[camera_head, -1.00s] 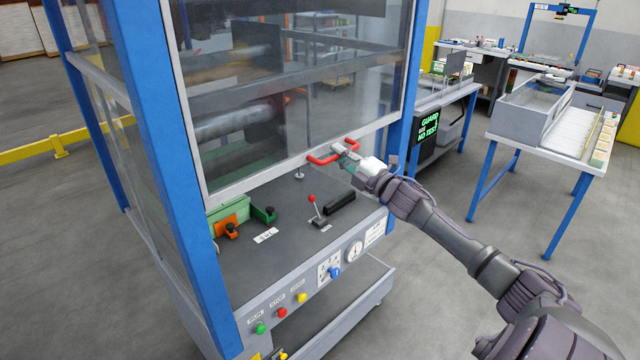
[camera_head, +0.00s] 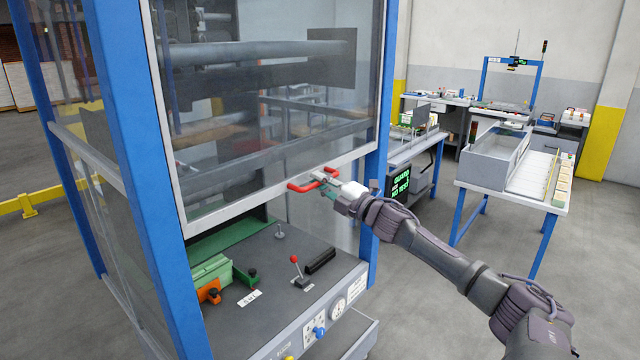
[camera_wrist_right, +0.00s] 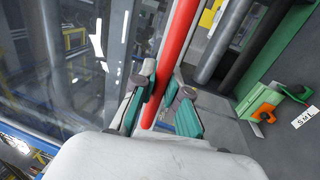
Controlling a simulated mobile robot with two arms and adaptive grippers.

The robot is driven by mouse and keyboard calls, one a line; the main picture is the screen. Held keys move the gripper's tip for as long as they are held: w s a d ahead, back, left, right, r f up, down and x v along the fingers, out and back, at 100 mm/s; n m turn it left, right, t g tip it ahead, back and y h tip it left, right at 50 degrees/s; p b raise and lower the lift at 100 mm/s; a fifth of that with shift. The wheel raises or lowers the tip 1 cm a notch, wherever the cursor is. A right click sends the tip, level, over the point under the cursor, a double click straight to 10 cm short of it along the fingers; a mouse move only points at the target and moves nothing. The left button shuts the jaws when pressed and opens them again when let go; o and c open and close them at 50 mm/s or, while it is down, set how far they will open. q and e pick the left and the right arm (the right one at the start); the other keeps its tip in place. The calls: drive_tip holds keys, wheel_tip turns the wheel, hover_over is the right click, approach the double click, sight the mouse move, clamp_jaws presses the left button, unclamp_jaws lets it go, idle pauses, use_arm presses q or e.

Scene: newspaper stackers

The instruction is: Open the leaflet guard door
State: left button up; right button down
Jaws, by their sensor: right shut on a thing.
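The guard door (camera_head: 235,208) is a clear panel in a light grey frame on the front of the blue-posted machine. Its lower edge stands above the grey deck, with an open gap beneath. A red bar handle (camera_head: 300,187) is fixed to the lower frame. My right gripper (camera_head: 324,179) is shut on this handle, near its middle. In the right wrist view the red handle (camera_wrist_right: 181,40) runs between the teal-padded fingers of the gripper (camera_wrist_right: 160,98). My left gripper is not in view.
On the deck below are a red-knobbed lever (camera_head: 294,260), a black bar (camera_head: 320,261) and a green block (camera_head: 211,270) with an orange clamp (camera_head: 209,291). A table (camera_head: 525,197) with a grey bin stands at right. Floor between is clear.

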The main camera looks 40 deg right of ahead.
drive_tip(key=c, duration=1.2)
unclamp_jaws()
drive_tip(key=shift+r, duration=0.1)
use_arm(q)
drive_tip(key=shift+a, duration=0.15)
use_arm(e)
drive_tip(key=v, duration=1.2)
drive_tip(key=shift+s, duration=0.1)
